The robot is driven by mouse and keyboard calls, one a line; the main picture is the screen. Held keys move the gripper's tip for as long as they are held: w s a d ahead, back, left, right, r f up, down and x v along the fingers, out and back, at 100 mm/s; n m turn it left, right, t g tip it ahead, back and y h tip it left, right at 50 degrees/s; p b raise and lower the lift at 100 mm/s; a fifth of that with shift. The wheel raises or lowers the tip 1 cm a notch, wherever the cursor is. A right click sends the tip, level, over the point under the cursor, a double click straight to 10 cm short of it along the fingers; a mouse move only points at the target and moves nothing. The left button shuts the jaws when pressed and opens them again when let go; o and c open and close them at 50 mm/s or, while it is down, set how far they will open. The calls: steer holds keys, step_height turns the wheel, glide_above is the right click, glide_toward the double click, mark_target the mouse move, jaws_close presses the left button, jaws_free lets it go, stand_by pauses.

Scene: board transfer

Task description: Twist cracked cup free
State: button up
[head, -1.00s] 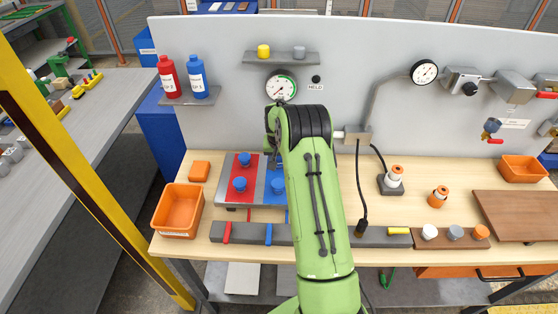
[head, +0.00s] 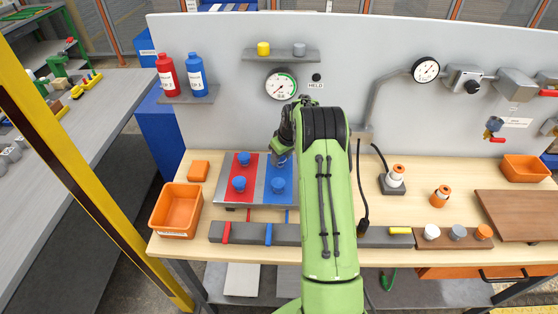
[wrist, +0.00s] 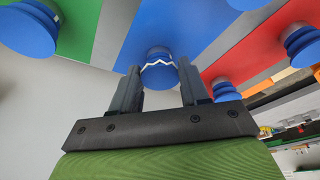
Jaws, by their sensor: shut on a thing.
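The cracked cup (wrist: 158,72) is blue with a white zigzag line around it. It stands on the blue strip (wrist: 180,22) of the panel, and in the head view my arm largely hides it. My gripper (wrist: 160,80) is shut on it, one finger on each side. In the head view my gripper (head: 281,158) is at the far end of the blue strip. Another blue cup (head: 278,185) stands nearer on that strip. Two more blue cups, one far (head: 243,158) and one near (head: 239,183), stand on the red strip (head: 235,170).
A green strip (wrist: 80,30) with a blue cup (wrist: 28,28) lies beside the blue strip. An orange bin (head: 168,224) stands at the bench's left front. A grey bar (head: 290,235) with red and blue levers lies in front of the panel. A gauge (head: 281,85) hangs behind.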

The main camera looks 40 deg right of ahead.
steer(key=n, duration=0.1)
steer(key=n+y, duration=0.1)
steer(key=n, duration=0.1)
steer(key=shift+d+r+n+p, duration=0.1)
steer(key=shift+d+n+p, duration=0.1)
steer(key=shift+n+p, duration=0.1)
steer(key=o, duration=1.1)
steer(key=shift+a, duration=0.1)
steer(key=shift+c, duration=0.2)
steer(key=v, duration=1.6)
steer(key=s+a+r, duration=0.2)
steer(key=a+r, duration=0.5)
steer(key=a, duration=0.2)
steer(key=s+a+r+m+h, duration=0.1)
steer(key=s+a+r, duration=0.25)
steer(key=a, duration=0.25)
steer(key=s+a+r+m, duration=0.1)
steer(key=s+a+r, duration=0.1)
steer(key=s+a, duration=0.25)
steer(key=s+a+f+m+t, duration=0.1)
steer(key=s+a+f, duration=0.1)
steer(key=s, duration=0.7)
steer(key=s+a+f+m+t, duration=0.1)
steer(key=s+a+f, duration=0.1)
steer(key=s+a, duration=0.3)
steer(key=s, duration=0.4)
steer(key=shift+s+a+p, duration=0.25)
steer(key=shift+a+p, duration=0.05)
steer(key=shift+p, duration=0.05)
